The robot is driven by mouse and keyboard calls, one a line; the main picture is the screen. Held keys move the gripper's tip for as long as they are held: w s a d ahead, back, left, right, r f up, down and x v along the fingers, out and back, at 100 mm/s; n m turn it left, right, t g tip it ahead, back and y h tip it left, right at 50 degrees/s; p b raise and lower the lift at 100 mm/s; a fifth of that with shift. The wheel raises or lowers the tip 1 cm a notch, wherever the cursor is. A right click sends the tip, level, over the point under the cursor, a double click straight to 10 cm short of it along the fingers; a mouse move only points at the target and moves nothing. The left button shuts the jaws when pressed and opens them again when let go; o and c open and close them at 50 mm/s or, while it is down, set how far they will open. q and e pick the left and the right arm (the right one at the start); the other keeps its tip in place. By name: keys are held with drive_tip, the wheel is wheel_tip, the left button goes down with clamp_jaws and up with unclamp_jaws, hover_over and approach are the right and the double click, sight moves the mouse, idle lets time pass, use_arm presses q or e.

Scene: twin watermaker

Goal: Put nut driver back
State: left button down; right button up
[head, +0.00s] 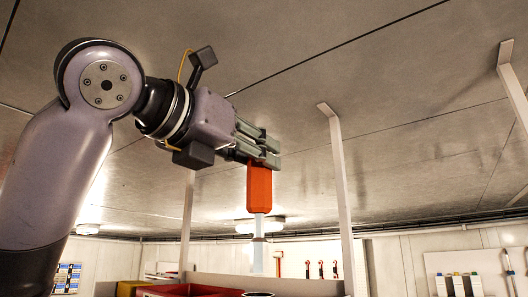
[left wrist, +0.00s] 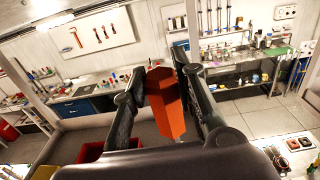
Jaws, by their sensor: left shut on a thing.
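The nut driver (head: 259,188) has an orange faceted handle and a pale shaft that points straight down. My left gripper (head: 262,148) is shut on the upper end of the orange handle and holds the tool upright in the air. In the left wrist view the orange handle (left wrist: 165,103) sits between the two dark fingers of my left gripper (left wrist: 162,85). The lower tip of the shaft is hard to make out against the pale background in the head view. My right gripper is in neither view.
A red bin (head: 190,290) and a yellow box (head: 131,288) stand low at the bottom of the head view. Pale upright posts (head: 340,190) rise near the tool. A wall board with tools (left wrist: 95,38) and a shelf bench (left wrist: 245,65) stand further back.

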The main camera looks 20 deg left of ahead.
sight(251, 199)
use_arm(q)
wheel_tip(251, 199, down, 3)
drive_tip(key=shift+s+f, duration=0.1)
drive_tip(key=shift+w+f, duration=0.25)
drive_tip(key=shift+f, duration=0.95)
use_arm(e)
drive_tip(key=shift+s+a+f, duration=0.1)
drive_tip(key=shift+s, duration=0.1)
use_arm(q)
drive_tip(key=shift+f+b, duration=0.35)
drive_tip(key=shift+f, duration=0.2)
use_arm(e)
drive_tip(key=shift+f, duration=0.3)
use_arm(q)
drive_tip(key=c, duration=1.2)
unclamp_jaws()
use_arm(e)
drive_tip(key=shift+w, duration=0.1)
use_arm(q)
drive_tip(key=shift+s, duration=0.1)
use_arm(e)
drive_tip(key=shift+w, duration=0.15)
use_arm(q)
drive_tip(key=v, duration=1.2)
